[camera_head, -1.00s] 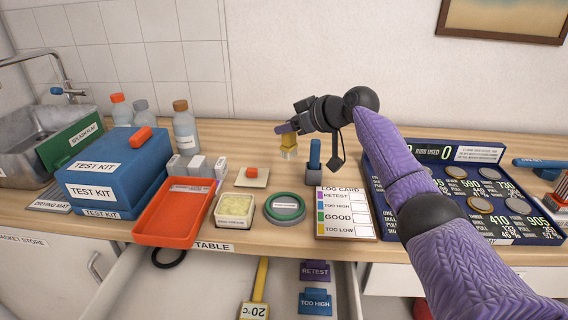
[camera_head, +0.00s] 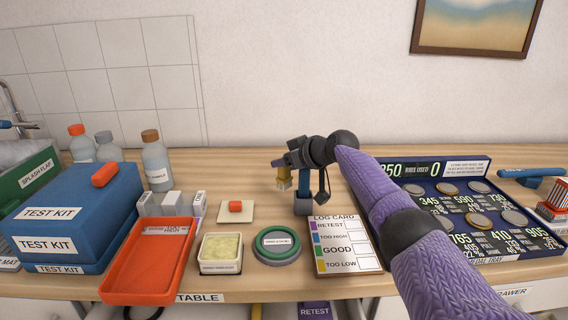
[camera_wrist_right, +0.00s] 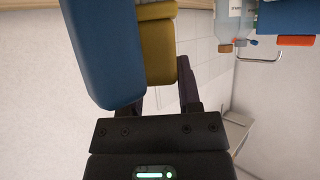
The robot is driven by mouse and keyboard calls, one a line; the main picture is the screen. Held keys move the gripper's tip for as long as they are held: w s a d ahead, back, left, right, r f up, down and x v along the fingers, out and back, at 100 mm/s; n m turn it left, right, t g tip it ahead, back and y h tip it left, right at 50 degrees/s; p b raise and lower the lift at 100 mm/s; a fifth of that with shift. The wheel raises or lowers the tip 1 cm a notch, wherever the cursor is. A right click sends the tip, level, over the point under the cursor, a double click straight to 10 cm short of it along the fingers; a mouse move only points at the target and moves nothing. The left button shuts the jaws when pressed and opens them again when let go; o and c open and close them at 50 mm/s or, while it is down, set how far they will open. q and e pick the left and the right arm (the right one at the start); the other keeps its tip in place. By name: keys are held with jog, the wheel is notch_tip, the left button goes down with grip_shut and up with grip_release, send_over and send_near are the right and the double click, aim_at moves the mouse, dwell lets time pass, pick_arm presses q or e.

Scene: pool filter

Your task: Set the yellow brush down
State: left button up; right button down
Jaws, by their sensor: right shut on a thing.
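My right gripper (camera_head: 285,164) is shut on the yellow brush (camera_head: 284,177), which hangs with its pale bristle end downward above the table. The brush's lower end appears above the wooden surface, though its exact height is hard to judge. Right beside it, a blue-handled brush (camera_head: 305,177) stands upright in a dark block (camera_head: 303,205). In the right wrist view the yellow brush (camera_wrist_right: 157,48) is at the fingers, partly covered by the blue handle (camera_wrist_right: 100,50); I cannot tell whether they touch. My left gripper is not in view.
A log card (camera_head: 346,245) lies in front of the block, with a green round dish (camera_head: 276,244) to its left. A blue medal tray (camera_head: 455,205) is at the right. An orange tray (camera_head: 150,262) and blue test kit (camera_head: 65,225) are at the left. Bare wood lies behind the dish.

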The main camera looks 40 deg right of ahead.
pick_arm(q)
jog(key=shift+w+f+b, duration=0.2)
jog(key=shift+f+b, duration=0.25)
pick_arm(e)
jog(key=shift+f, duration=0.6)
jog(key=shift+c, duration=1.8)
grip_release()
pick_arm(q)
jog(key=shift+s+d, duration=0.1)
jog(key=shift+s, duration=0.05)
pick_arm(e)
jog(key=shift+o, duration=0.3)
jog(key=shift+r, duration=0.15)
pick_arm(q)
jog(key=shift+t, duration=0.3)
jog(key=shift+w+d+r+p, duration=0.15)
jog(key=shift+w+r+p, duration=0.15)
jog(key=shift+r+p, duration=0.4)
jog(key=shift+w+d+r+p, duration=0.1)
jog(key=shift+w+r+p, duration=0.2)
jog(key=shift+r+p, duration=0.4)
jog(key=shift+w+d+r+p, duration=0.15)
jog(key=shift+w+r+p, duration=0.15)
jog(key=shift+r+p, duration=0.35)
pick_arm(e)
jog(key=a+v, duration=0.1)
jog(key=v, duration=1.1)
jog(key=shift+d+r, duration=0.45)
jog(key=shift+r, duration=0.05)
